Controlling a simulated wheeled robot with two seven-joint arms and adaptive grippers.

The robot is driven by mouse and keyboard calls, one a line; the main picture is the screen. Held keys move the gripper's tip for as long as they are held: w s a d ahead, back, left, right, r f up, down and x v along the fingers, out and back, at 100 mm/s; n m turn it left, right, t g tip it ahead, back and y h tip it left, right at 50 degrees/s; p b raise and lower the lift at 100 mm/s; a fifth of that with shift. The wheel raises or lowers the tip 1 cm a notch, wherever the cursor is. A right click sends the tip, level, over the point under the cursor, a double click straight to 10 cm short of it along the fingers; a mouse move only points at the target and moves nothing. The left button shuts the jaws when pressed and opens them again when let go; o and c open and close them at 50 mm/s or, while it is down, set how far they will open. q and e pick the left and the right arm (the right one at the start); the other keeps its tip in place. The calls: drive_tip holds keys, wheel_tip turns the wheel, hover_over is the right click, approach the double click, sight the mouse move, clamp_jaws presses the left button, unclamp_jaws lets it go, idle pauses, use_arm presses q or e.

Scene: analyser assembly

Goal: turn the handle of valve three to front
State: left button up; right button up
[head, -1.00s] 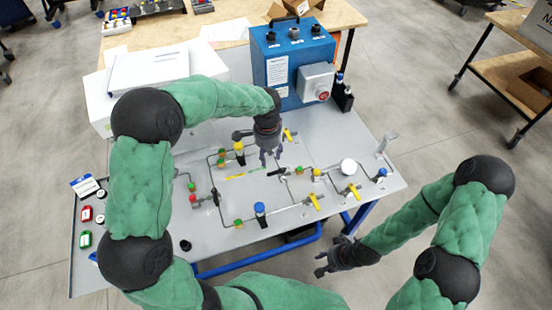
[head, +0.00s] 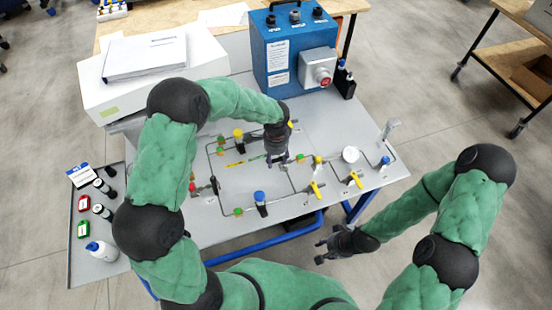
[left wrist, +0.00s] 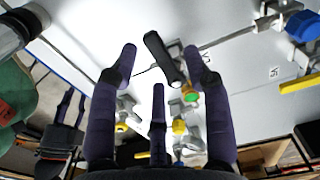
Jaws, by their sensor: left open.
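The panel (head: 330,120) carries pipes and several valves. A black valve handle (left wrist: 163,58) lies just beyond and between the spread fingers of my left gripper (left wrist: 160,75) in the left wrist view. In the head view my left gripper (head: 277,159) points down over the middle of the piping and mostly hides this handle. Its fingers are open, with no clear contact visible. My right gripper (head: 325,248) is empty in front of the panel's near edge, its fingers spread.
Yellow-handled valves (head: 315,190) and (head: 353,180) stand right of my left gripper, with a round white gauge (head: 350,154) nearby. A blue box (head: 292,50) stands behind.

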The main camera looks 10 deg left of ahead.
use_arm(q)
drive_tip(key=shift+f, duration=0.2)
clamp_jaws()
idle(0.3)
